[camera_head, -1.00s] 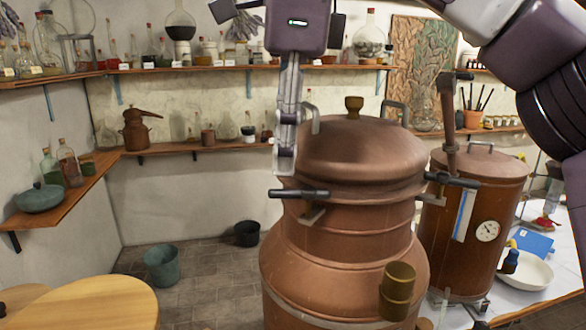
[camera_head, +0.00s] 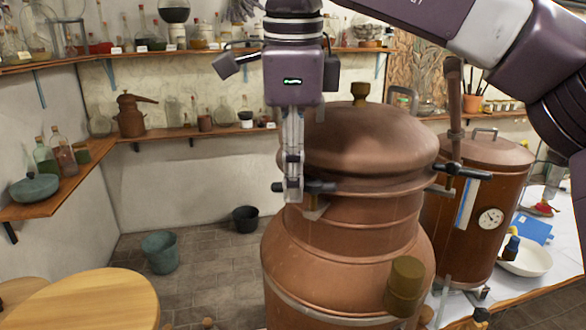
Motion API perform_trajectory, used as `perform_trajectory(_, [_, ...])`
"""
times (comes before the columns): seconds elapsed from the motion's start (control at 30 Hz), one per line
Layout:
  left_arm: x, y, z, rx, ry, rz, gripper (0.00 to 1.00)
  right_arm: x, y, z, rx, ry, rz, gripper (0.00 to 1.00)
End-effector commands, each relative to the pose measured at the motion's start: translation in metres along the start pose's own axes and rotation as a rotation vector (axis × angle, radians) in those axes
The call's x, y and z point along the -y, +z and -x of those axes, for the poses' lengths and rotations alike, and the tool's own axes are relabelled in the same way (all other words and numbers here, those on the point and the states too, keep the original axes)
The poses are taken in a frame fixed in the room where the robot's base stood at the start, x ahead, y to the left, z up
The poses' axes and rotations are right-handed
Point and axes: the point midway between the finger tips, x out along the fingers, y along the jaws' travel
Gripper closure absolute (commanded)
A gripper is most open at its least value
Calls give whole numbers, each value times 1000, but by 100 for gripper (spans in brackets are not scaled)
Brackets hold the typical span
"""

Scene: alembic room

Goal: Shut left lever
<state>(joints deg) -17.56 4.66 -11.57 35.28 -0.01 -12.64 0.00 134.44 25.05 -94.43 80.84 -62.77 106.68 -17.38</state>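The copper still (camera_head: 345,240) stands at centre with its domed lid (camera_head: 365,145) on. The left lever (camera_head: 318,187) is a black horizontal handle with a metal bracket at the left of the still's neck. A similar right lever (camera_head: 461,170) is on the neck's right side. My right gripper (camera_head: 293,192) points straight down at the left lever, its fingertips overlapping the handle's left part in the picture. The fingers show nearly edge-on, so I cannot tell their gap or whether they touch the handle. My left gripper is out of view.
A second copper vessel (camera_head: 475,220) with a dial stands close on the right, on a white-topped table with a white bowl (camera_head: 525,257). A round wooden table (camera_head: 85,305) is at the lower left. Two buckets sit on the floor. Glassware shelves line the walls.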

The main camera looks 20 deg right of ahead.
Motion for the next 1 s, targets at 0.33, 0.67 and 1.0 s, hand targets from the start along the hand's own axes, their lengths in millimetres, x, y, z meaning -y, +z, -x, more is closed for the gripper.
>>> perform_trajectory(0.33, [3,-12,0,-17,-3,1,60,0,0,0,1,-1,0,88])
perform_trajectory(0.67, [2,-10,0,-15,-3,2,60,0,0,0,2,0,2,100])
perform_trajectory(1.0, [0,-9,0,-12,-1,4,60,-4,0,-1,22,4,101,100])
